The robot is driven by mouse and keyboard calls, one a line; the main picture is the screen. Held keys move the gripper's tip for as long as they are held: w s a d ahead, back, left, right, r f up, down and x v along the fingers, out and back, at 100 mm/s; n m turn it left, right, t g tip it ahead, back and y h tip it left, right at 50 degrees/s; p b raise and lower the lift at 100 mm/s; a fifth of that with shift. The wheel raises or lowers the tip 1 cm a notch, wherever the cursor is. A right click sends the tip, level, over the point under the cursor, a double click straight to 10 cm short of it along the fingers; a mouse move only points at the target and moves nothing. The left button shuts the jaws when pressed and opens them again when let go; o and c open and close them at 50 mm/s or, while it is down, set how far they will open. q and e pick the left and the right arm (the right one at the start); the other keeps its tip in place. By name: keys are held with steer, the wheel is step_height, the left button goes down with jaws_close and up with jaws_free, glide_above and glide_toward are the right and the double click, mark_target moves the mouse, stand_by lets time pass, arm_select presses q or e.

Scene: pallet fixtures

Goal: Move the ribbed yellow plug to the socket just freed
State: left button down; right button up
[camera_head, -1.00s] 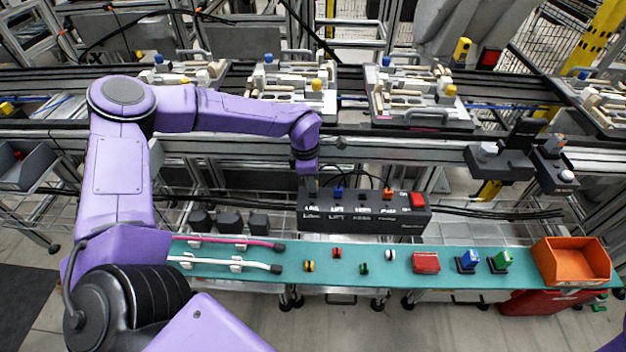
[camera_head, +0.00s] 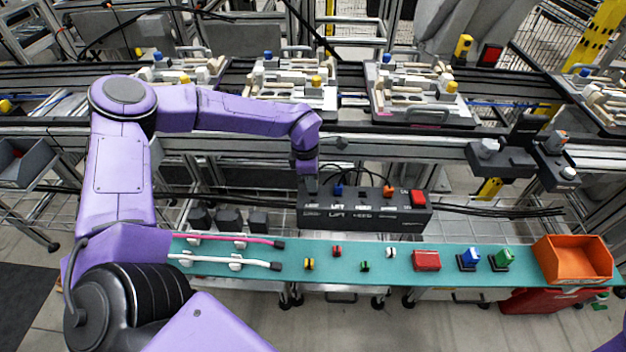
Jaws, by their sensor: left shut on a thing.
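My left gripper (camera_head: 311,186) points down over the left end of the black control box (camera_head: 364,221). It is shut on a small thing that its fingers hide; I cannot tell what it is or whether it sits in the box. Along the box top to its right are a blue piece (camera_head: 338,190), an orange piece (camera_head: 389,190) and a red button (camera_head: 418,197). A small yellow piece (camera_head: 309,264) lies on the teal shelf (camera_head: 330,281); its ribbing is too small to make out. My right gripper is out of view.
The shelf also holds a pink-topped rod (camera_head: 235,238), a white rod (camera_head: 240,261), small red, green and white pieces, a red block (camera_head: 426,260), blue and green buttons, and an orange bin (camera_head: 572,262). Loaded pallets (camera_head: 420,105) stand on the conveyor behind.

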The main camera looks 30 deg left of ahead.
arm_select(q)
steer(key=shift+f+b, duration=0.3)
steer(key=shift+f, duration=0.15)
stand_by(0.6)
steer(key=c, duration=1)
jaws_free()
